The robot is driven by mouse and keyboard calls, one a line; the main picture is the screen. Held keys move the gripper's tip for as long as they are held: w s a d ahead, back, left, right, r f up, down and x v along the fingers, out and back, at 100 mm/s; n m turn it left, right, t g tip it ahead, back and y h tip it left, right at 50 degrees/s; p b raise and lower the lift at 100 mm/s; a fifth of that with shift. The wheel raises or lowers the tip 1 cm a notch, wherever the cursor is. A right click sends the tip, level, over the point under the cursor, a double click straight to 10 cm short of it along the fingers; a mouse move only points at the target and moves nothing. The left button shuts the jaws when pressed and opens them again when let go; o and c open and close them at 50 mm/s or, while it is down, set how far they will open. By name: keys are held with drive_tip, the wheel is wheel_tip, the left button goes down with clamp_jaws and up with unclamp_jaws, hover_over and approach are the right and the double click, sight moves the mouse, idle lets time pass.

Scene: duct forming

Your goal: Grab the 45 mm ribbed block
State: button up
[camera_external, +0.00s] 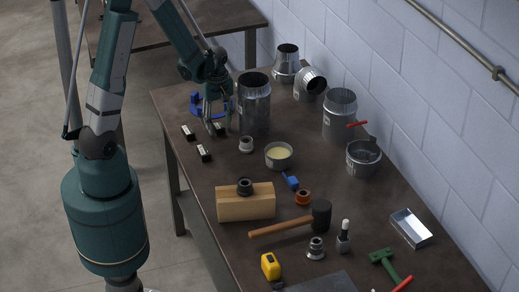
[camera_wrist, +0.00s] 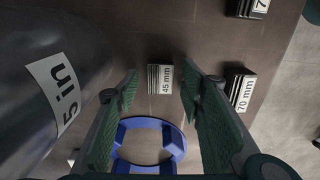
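The 45 mm ribbed block (camera_wrist: 160,79) is small, with dark ribs and a white label reading "45 mm". In the wrist view it lies on the dark table, between and beyond the two green finger pads. My gripper (camera_wrist: 161,86) is open, with a gap on each side of the block and nothing held. In the external view my gripper (camera_external: 212,122) points down over the table's far left part, and the fingers partly hide a block (camera_external: 221,129). A 70 mm block (camera_wrist: 240,88) lies just right of the right finger in the wrist view.
A large metal duct labelled "5 in" (camera_wrist: 50,80) stands close left of my gripper in the wrist view. A blue ring (camera_wrist: 173,142) lies near the fingers. Another block (camera_wrist: 250,8) is at the top right. A wooden block (camera_external: 245,203) and mallet (camera_external: 290,225) are farther off.

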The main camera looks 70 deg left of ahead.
sight(219, 125)
drive_tip(key=shift+f, duration=0.25)
idle(0.4)
drive_tip(key=c, duration=1.1)
drive_tip(key=shift+r, duration=0.15)
drive_tip(key=shift+r+p, duration=0.55)
drive_tip(key=shift+r, duration=4.35)
